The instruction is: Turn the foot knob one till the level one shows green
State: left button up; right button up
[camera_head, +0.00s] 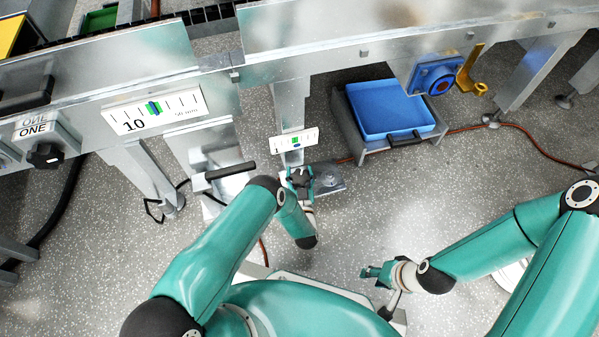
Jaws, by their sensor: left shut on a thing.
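The foot knob one (299,177) is a dark star-shaped knob at the foot of a metal leg, near the middle of the head view. My left gripper (300,181) reaches it from below and is shut on it, partly hiding it. The level one (284,144) is a small white plate marked 1 just above the knob.
A larger scale marked 10 (184,104) and a black knob under a ONE sign (45,155) are on the frame at left. A blue tray (390,108) on a grey stand and a yellow hook (469,72) are at upper right. An orange cable crosses the floor.

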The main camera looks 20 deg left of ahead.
pick_arm(q)
jog(key=shift+a+n+g+y, duration=0.15)
jog(key=shift+n+g+y, duration=0.25)
jog(key=shift+n+y, duration=0.45)
jog(key=shift+a, duration=0.15)
jog(key=o, duration=1)
jog(key=shift+s+d, duration=0.4)
jog(key=shift+s, duration=0.1)
jog(key=v, duration=0.6)
jog(key=shift+s+d+f, duration=0.1)
jog(key=shift+s, duration=0.05)
jog(key=shift+s, duration=0.1)
